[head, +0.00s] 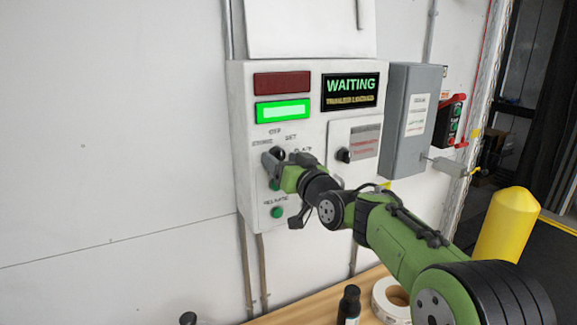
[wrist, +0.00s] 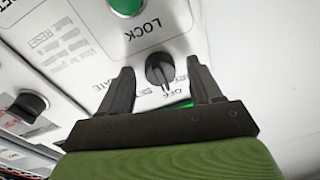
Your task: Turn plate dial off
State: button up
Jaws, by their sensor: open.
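The black plate dial (wrist: 161,71) is on the white control panel, with small printed labels around it, including OFF. It stands between the two fingers of my gripper (wrist: 160,66) in the wrist view. The fingers are open, one on each side of the dial; a gap shows on both sides. Its ridge points roughly toward the OFF label in the wrist view. In the head view my gripper (head: 276,161) is at the panel and covers much of the dial (head: 278,152).
The panel (head: 246,190) has a red lamp (head: 282,82), a lit green lamp (head: 282,111) and a WAITING display (head: 350,91). A second black knob (head: 343,155) is to the right. A green button (head: 277,212) sits below my gripper. A grey box (head: 405,150) juts out at right.

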jog(key=r+b+v, duration=0.1)
jog(key=b+v, duration=0.3)
jog(key=v, duration=1.1)
jog(key=shift+s+f+b, duration=0.3)
jog(key=shift+f+b, duration=0.05)
jog(key=shift+f, duration=0.15)
jog(key=s+d+f+m+g+h, duration=0.1)
jog(key=s+f+g+h, duration=0.3)
jog(key=s+f, duration=0.7)
jog(key=s+d+f+m+g+h, duration=0.1)
jog(key=s+d+f+g+h, duration=0.3)
jog(key=s+f+g, duration=0.3)
jog(key=s+f, duration=0.4)
jog(key=s, duration=0.5)
jog(key=shift+s+f+m, duration=0.2)
jog(key=shift+f+m, duration=0.2)
jog(key=shift+d, duration=0.1)
jog(key=shift+c, duration=0.2)
